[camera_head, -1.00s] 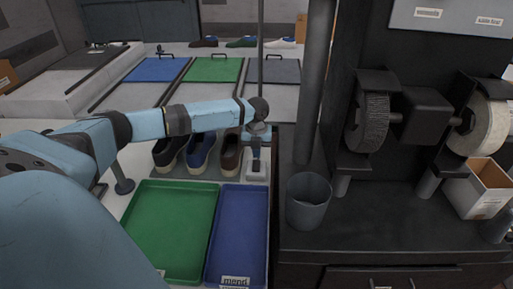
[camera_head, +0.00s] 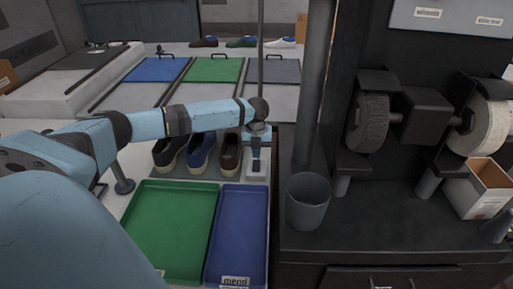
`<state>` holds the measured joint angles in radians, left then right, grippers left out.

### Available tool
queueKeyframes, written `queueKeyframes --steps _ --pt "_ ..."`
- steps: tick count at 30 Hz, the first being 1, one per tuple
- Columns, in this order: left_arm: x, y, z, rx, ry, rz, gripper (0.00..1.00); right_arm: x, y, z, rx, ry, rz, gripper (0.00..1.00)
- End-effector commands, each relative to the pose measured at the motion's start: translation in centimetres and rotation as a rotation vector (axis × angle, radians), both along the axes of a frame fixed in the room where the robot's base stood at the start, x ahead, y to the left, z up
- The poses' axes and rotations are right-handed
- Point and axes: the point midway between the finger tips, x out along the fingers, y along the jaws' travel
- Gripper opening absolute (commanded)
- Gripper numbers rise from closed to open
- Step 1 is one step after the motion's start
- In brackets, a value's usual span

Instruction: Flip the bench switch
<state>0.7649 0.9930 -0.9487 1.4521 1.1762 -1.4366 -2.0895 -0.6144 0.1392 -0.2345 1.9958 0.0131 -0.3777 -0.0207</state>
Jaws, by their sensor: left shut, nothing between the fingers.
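My left arm comes in from the left, and its gripper (camera_head: 256,158) points down over a small light grey box (camera_head: 256,174) at the right side of the bench. This box looks like the bench switch, but the gripper covers its top, so I cannot see its lever or position. The left gripper is shut and empty, with its tip at or just above the box; I cannot tell whether they touch. My right gripper is not in view.
A green tray (camera_head: 172,228) and a blue tray (camera_head: 238,232) lie in front. Several shoes (camera_head: 201,152) stand left of the gripper. A thin upright pole (camera_head: 261,60) rises behind it. A grey bin (camera_head: 308,203) and a grinding machine (camera_head: 420,113) are at right.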

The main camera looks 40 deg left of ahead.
Motion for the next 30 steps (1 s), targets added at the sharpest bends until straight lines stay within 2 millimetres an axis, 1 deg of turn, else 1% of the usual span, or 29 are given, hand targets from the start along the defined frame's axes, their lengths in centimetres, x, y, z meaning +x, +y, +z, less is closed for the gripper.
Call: queueKeyframes --steps 30 --pt "0.0 0.0 -1.6 0.001 0.001 0.0 0.0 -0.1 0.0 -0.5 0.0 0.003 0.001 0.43"
